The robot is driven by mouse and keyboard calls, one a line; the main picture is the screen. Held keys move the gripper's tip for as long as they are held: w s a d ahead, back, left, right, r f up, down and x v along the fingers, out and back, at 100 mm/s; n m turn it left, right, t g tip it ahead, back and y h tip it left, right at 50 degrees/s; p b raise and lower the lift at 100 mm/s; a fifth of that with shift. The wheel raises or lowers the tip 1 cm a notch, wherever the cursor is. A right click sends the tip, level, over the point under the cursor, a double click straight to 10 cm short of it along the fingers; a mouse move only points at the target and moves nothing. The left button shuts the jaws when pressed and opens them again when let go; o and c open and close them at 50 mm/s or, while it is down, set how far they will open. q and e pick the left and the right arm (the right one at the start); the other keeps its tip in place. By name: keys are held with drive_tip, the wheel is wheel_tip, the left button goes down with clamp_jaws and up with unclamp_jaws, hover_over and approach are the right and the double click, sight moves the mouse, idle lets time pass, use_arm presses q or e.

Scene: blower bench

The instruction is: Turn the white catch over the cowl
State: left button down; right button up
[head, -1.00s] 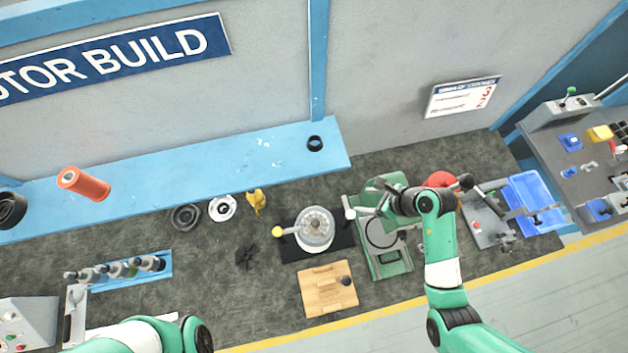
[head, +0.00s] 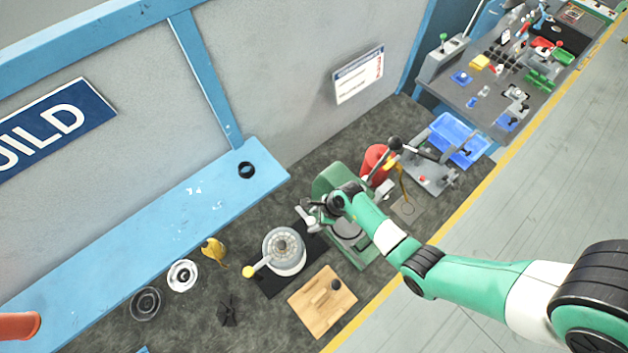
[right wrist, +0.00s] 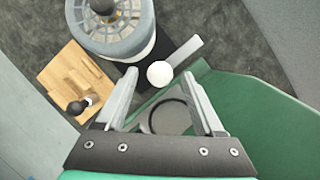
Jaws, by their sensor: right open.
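The cowl (head: 284,250) is a round, pale grey, slotted housing on a black base plate. It also shows at the top of the right wrist view (right wrist: 108,42). The white catch shows in the right wrist view as a white ball knob (right wrist: 159,74) beside a grey bar (right wrist: 186,51), close to the cowl. My right gripper (right wrist: 161,76) is open, and the knob appears between its fingertips. I cannot tell whether they touch it. In the head view my right gripper (head: 308,218) is just behind and right of the cowl. My left gripper is out of view.
A yellow-knobbed lever (head: 250,271) sticks out left of the cowl. A wooden board (head: 322,302) lies in front. A green fixture (head: 335,181) stands close on the right, under my right arm. A blue shelf (head: 150,250) runs behind; a blue bin (head: 458,140) is farther right.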

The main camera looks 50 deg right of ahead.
clamp_jaws()
idle(0.3)
idle(1.1)
